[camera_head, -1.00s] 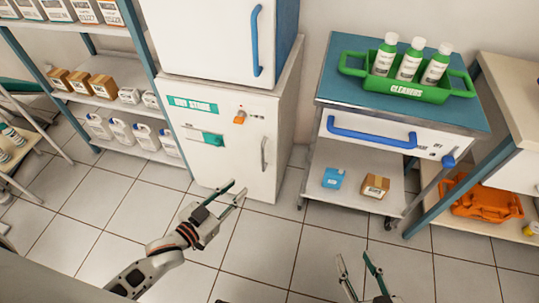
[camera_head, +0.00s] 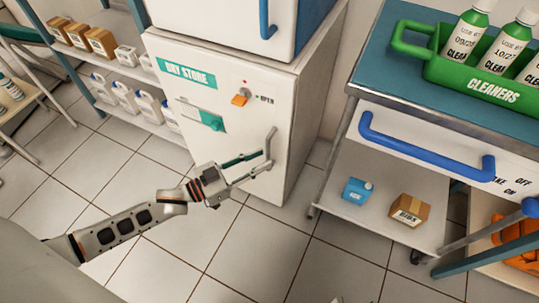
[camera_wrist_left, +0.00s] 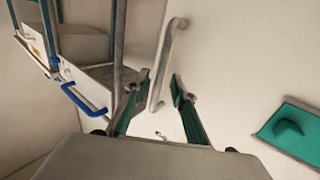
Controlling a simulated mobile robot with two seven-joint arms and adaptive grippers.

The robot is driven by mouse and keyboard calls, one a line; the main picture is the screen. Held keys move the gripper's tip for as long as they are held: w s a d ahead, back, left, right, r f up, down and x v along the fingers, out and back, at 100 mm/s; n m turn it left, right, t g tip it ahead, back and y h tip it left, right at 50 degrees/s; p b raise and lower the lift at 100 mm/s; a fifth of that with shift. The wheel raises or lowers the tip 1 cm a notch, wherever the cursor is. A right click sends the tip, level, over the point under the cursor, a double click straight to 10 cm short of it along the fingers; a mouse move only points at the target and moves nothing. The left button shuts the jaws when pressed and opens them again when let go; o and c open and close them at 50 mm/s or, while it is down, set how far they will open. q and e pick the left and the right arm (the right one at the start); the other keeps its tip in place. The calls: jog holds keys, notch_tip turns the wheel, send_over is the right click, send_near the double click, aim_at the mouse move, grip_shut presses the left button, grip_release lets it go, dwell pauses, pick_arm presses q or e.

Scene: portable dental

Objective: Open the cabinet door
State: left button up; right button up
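The white cabinet (camera_head: 222,85) is labelled "DRY STORE" and its door is shut. Its grey vertical bar handle (camera_head: 271,140) is at the right side of the door. My left gripper (camera_head: 264,159) is at the lower part of this handle, with its fingers apart. In the left wrist view the handle (camera_wrist_left: 168,55) shows between and just beyond the open fingertips (camera_wrist_left: 160,84). I cannot tell whether a finger touches it. An orange switch (camera_head: 240,97) beside the word "OPEN" and a green latch (camera_head: 212,120) are on the cabinet front. My right gripper is out of view.
A trolley (camera_head: 350,150) with a blue drawer handle (camera_head: 420,150) stands to the right. It carries a green cleaners caddy (camera_head: 480,85), with a blue box (camera_head: 357,190) and a brown box (camera_head: 409,209) below. Shelves (camera_head: 130,125) stand left. The tiled floor (camera_head: 255,240) in front is clear.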

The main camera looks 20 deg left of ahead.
aim_at(267, 158)
pick_arm(q)
jog(key=shift+x, duration=1.7)
jog(key=shift+f, duration=0.1)
grip_shut()
jog(key=shift+s, duration=0.2)
